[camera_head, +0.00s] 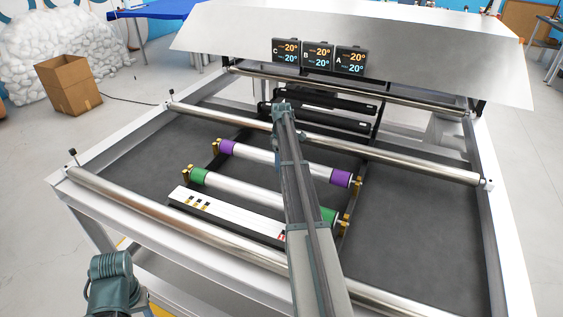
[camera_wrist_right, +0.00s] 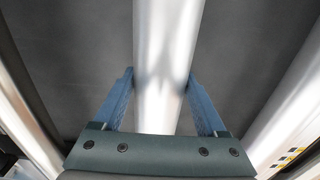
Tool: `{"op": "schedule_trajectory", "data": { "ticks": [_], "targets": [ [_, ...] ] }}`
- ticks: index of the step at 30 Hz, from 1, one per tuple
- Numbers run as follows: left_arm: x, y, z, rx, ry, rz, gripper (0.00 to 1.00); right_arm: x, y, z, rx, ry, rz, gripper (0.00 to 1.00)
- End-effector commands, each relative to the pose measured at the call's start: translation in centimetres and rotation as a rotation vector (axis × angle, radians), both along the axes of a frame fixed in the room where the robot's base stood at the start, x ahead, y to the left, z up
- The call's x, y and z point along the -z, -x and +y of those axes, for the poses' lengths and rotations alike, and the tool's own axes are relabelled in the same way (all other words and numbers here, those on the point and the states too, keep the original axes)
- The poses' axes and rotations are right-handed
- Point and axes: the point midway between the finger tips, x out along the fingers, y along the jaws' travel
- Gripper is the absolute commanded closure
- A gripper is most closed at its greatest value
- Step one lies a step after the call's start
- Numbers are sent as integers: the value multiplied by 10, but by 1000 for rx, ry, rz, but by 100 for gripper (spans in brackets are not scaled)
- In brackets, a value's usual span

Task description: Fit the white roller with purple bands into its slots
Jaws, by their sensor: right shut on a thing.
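The white roller with purple bands (camera_head: 257,157) lies across the dark bed in the head view, with my right arm crossing in front of its middle. Its purple ends are beside the brass slot brackets at left (camera_head: 215,147) and right (camera_head: 357,185); I cannot tell whether it is seated. In the right wrist view, the white middle of a roller (camera_wrist_right: 167,30) runs between the fingers of my right gripper (camera_wrist_right: 161,76), which is shut on it. My arm hides that gripper in the head view. Only part of my left arm shows; its gripper is out of view.
A white roller with green bands (camera_head: 240,190) lies nearer, in front of the purple one. A white panel (camera_head: 222,212) is in front of it. Long metal rails (camera_head: 400,160) span the frame. Display screens (camera_head: 318,56) hang at the back.

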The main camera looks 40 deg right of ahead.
Motion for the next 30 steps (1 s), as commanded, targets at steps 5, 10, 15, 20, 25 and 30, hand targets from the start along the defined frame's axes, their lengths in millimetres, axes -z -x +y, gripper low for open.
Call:
{"op": "schedule_trajectory", "data": {
  "ticks": [5, 10, 15, 20, 25, 30],
  "targets": [
    [5, 0, 0, 0, 0, 0, 50, 5, 0, 0, 0, 0, 0, 100],
    [4, 0, 0, 0, 0, 0, 50, 4, 0, 0, 0, 0, 0, 1],
    [4, 0, 0, 0, 0, 0, 50, 4, 0, 0, 0, 0, 0, 0],
    [2, 0, 0, 0, 0, 0, 50, 2, 0, 0, 0, 0, 0, 0],
    [-7, 0, 0, 0, 0, 0, 50, -7, 0, 0, 0, 0, 0, 0],
    [-25, 0, 0, 0, 0, 0, 50, -25, 0, 0, 0, 0, 0, 0]
  ]
}}
